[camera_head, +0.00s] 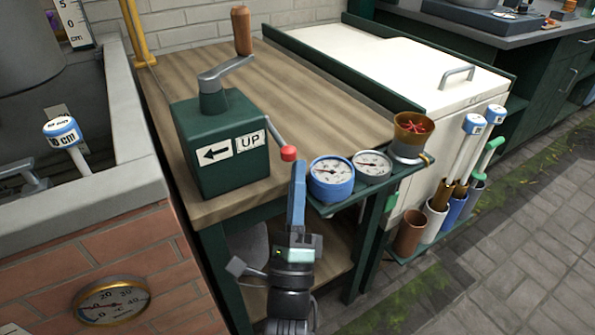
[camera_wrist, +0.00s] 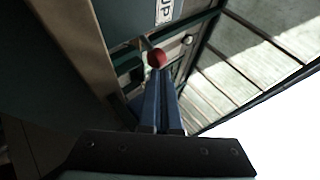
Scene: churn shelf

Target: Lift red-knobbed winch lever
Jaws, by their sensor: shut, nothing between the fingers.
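The winch is a dark green box (camera_head: 221,146) with an "UP" sign and a left-pointing arrow. Its lever is a short metal rod ending in a red knob (camera_head: 288,153) at the box's right side. The red knob also shows in the wrist view (camera_wrist: 157,58), just beyond my fingertips. My gripper (camera_head: 298,168) has blue fingers pointing up just below the knob. The fingers are shut with nothing between them. In the wrist view, the fingertips (camera_wrist: 160,78) are right under the knob; whether they touch it I cannot tell.
A crank with a wooden handle (camera_head: 241,30) tops the box. Two gauges, one blue-rimmed (camera_head: 331,179) and one grey (camera_head: 372,164), and a brown cup (camera_head: 411,134) stand on a small side shelf to the right. A brick wall (camera_head: 110,270) stands left. The wooden tabletop (camera_head: 320,95) behind is clear.

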